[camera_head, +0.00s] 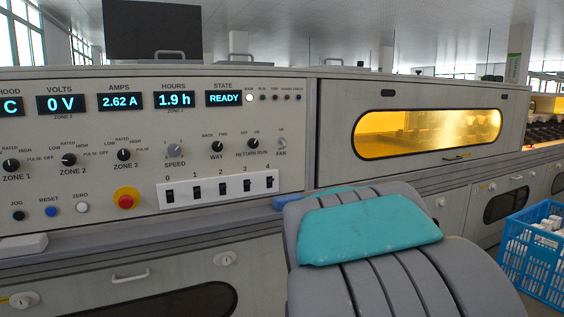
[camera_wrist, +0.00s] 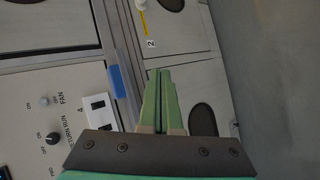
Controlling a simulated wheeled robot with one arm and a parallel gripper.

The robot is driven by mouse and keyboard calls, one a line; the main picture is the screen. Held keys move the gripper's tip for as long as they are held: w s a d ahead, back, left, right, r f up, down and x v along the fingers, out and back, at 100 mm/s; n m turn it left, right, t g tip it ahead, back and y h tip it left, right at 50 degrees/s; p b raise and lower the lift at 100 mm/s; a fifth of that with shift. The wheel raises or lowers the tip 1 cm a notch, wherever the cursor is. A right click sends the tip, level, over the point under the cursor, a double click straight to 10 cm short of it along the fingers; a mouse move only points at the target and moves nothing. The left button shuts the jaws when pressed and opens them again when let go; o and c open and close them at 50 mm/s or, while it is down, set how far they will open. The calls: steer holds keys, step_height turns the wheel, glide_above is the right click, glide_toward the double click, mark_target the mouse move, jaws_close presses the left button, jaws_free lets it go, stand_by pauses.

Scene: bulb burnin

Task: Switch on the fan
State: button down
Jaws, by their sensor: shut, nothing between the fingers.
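The fan switch (camera_head: 282,143) is a small pale toggle at the right end of the control panel's knob row in the head view, with FAN printed below it. Its lever position is too small to tell. It also shows at the left of the wrist view (camera_wrist: 45,101), beside its label. My gripper (camera_wrist: 160,74) has two green fingers, shut together with nothing between them. In the wrist view the fingertips are to the right of the switch, apart from it, over the lower cabinet front. My gripper is not visible in the head view; my arm's grey and teal links fill the lower middle.
The RETURN RUN knob (camera_head: 253,143) is close left of the switch. A white strip of numbered rocker switches (camera_head: 220,189) lies below. A blue piece (camera_wrist: 121,80) sits at the panel's lower edge. A blue crate (camera_head: 535,262) stands at right.

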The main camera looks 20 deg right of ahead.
steer(key=w+d+r+n+t+b, duration=0.2)
steer(key=w+d+r+n+t, duration=0.4)
steer(key=w+r+n, duration=0.5)
steer(key=n+t+y+b, duration=0.1)
steer(key=n+t+y, duration=0.5)
steer(key=n, duration=0.8)
glide_toward(284, 144)
steer(key=shift+s+d+f+g+y, duration=0.25)
steer(key=shift+s+f+g+y, duration=0.25)
steer(key=shift+s+f, duration=0.4)
steer(key=shift+w+a+r+p, duration=0.1)
steer(key=shift+w+r+p, duration=0.25)
steer(key=shift+w, duration=1.3)
steer(key=shift+w+r+p, duration=0.2)
steer(key=shift+w+r, duration=0.1)
steer(key=shift+w, duration=1.3)
steer(key=shift+w+a+r+p, duration=0.1)
steer(key=shift+w+r+p, duration=0.25)
steer(key=shift+w, duration=1.3)
